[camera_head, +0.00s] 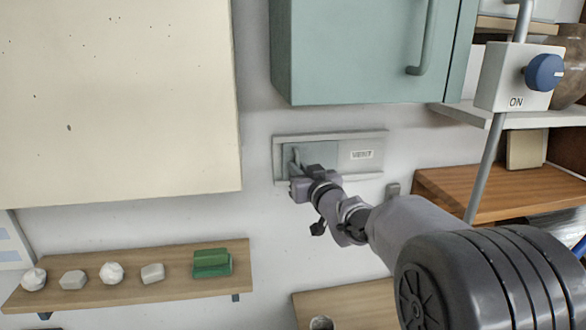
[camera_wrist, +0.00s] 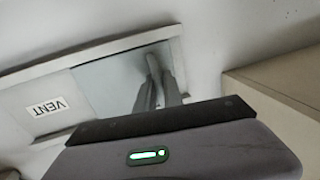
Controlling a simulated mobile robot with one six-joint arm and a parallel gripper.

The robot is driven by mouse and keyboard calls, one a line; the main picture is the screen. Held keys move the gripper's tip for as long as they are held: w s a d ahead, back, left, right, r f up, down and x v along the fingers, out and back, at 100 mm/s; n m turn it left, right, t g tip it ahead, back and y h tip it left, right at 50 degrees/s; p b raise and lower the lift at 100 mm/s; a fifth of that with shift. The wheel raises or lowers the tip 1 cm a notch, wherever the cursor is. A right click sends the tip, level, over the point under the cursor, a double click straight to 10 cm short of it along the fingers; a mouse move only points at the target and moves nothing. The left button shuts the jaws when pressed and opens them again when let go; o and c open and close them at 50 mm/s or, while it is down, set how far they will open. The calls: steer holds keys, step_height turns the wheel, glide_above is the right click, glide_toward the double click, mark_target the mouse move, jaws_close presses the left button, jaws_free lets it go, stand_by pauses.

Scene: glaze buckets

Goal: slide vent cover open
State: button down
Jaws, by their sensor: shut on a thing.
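The vent (camera_head: 377,140) is a pale wall-mounted frame with a label reading VENT on its right part in the head view. Its grey sliding cover (camera_head: 325,152) sits at the left part of the frame. In the wrist view the vent frame (camera_wrist: 25,75) appears turned over, with the label upside down at left and the cover (camera_wrist: 105,80) to the right. My gripper (camera_head: 297,165) is at the cover's left side, shut on the cover's upright handle. The handle (camera_wrist: 153,75) shows between the fingers in the wrist view, partly hidden by them and the gripper body.
A teal cabinet (camera_head: 350,50) hangs just above the vent. A cream cabinet (camera_head: 120,100) stands out at the left. A shelf (camera_head: 185,278) with small pale pieces and a green block is below left. A switch box (camera_head: 505,78) marked ON and a wooden shelf (camera_head: 490,190) are at the right.

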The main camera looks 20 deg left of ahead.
steer(key=w+d+p, duration=0.1)
steer(key=w+d, duration=0.1)
steer(key=d, duration=0.2)
steer(key=w+d+p, duration=0.1)
steer(key=w+d, duration=0.1)
steer(key=d, duration=0.2)
steer(key=w+d+p, duration=0.1)
steer(key=w+d, duration=0.1)
steer(key=d, duration=0.2)
steer(key=shift+d+r, duration=0.1)
steer(key=shift+d, duration=0.1)
steer(key=c, duration=1.7)
jaws_free()
steer(key=shift+c, duration=0.2)
steer(key=shift+d, duration=0.15)
steer(key=v, duration=1.7)
steer(key=shift+s+b, duration=0.15)
steer(key=shift+b, duration=0.15)
